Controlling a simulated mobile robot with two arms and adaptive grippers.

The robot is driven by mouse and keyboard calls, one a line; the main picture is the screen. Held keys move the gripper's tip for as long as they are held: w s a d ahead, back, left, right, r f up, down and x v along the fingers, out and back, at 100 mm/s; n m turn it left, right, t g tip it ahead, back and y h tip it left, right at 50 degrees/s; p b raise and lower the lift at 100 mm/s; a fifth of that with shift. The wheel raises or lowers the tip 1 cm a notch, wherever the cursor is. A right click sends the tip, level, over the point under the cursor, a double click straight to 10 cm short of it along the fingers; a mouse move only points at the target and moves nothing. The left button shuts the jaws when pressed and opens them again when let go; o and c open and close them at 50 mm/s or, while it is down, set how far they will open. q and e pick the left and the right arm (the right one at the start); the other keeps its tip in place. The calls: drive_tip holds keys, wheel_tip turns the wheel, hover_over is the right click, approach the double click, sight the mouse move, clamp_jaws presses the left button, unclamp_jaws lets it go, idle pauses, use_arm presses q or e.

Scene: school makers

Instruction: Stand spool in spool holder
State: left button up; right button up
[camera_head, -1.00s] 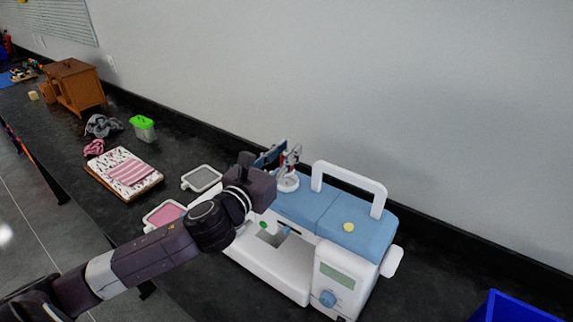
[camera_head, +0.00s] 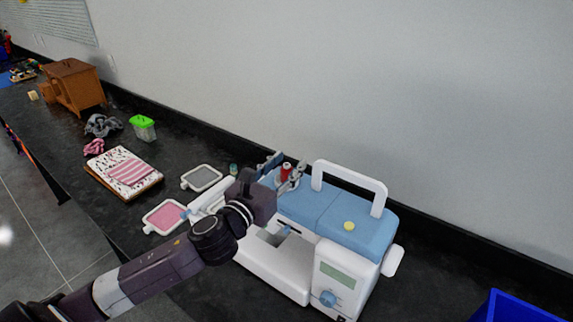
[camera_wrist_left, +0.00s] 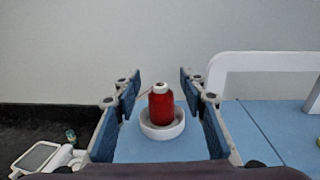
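The red spool (camera_head: 286,172) stands upright in the white round spool holder (camera_head: 290,185) on top of the blue and white sewing machine (camera_head: 320,208). In the left wrist view the spool (camera_wrist_left: 161,105) sits inside the rim of the holder (camera_wrist_left: 162,133). My left gripper (camera_head: 283,171) is open, with one finger on each side of the spool. In the left wrist view, clear gaps show between the spool and both fingers of the gripper (camera_wrist_left: 160,98). My right gripper is out of view.
The machine's white carry handle (camera_head: 350,177) rises close to the right of my left gripper. A small green-topped item (camera_head: 233,169) and two framed hoops, grey (camera_head: 201,178) and pink (camera_head: 164,216), lie to the left. A blue bin (camera_head: 508,309) is at the lower right.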

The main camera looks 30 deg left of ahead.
use_arm(q)
drive_tip(key=shift+r, duration=0.3)
drive_tip(key=shift+s+f, duration=0.15)
drive_tip(key=shift+s, duration=0.1)
drive_tip(key=s+b, duration=0.1)
drive_tip(key=s, duration=1)
drive_tip(key=shift+s+a, duration=0.25)
